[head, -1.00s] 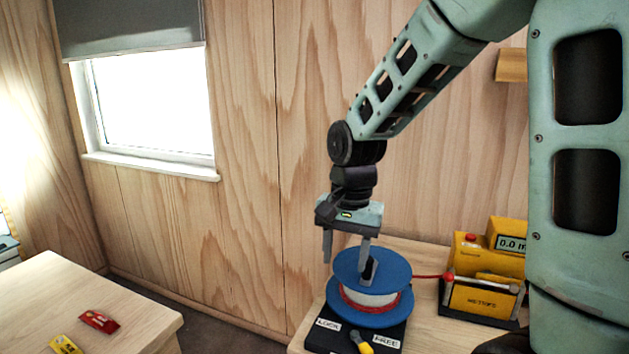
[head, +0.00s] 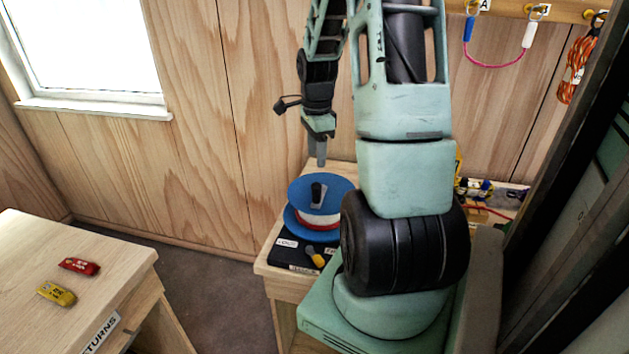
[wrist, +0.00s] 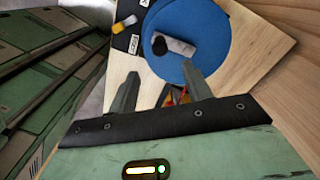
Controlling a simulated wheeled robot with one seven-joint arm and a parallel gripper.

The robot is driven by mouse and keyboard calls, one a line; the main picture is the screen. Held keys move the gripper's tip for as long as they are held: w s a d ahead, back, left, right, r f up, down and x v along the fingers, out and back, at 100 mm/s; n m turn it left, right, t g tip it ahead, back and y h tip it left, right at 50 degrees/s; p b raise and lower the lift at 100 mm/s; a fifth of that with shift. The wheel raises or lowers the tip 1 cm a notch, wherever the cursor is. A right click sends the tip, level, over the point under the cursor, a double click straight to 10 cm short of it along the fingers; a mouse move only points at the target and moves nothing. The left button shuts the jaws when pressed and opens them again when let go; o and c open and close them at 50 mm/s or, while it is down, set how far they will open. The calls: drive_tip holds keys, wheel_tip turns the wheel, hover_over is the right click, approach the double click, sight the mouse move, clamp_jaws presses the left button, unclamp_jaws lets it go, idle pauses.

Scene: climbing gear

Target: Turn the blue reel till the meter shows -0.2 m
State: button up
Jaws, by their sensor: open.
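The blue reel (head: 334,187) stands on a black base (head: 287,255), with white and red line wound between its flanges. A dark crank knob (head: 317,192) stands up from its top; the wrist view shows the knob (wrist: 159,45) on a grey crank arm. My gripper (head: 319,158) is above and behind the reel, apart from the knob. In the wrist view my gripper (wrist: 160,88) has its fingers spread and empty. A yellow-tipped lever (head: 316,257) sits at the base's front, with the LOCK label to its left. The meter's display is hidden behind my arm.
A table (head: 40,235) at left holds a red item (head: 79,266) and a yellow item (head: 57,294). A wall rail (head: 560,15) carries a pink sling (head: 495,64) and orange rope (head: 578,68). My arm blocks the bench right of the reel.

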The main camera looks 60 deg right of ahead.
sight(317, 184)
wheel_tip(317, 184, down, 12)
drive_tip(key=shift+r+p, duration=0.15)
drive_tip(key=shift+p, duration=1)
drive_tip(key=shift+c, duration=0.2)
drive_tip(key=c, duration=1)
drive_tip(key=shift+s+d, duration=0.3)
drive_tip(key=shift+s, duration=0.4)
drive_tip(key=s+d+p, duration=0.1)
drive_tip(key=s+d, duration=0.2)
drive_tip(key=shift+s+d, duration=0.2)
drive_tip(key=shift+d, duration=0.5)
drive_tip(key=shift+s+d, duration=0.15)
drive_tip(key=shift+d, duration=0.5)
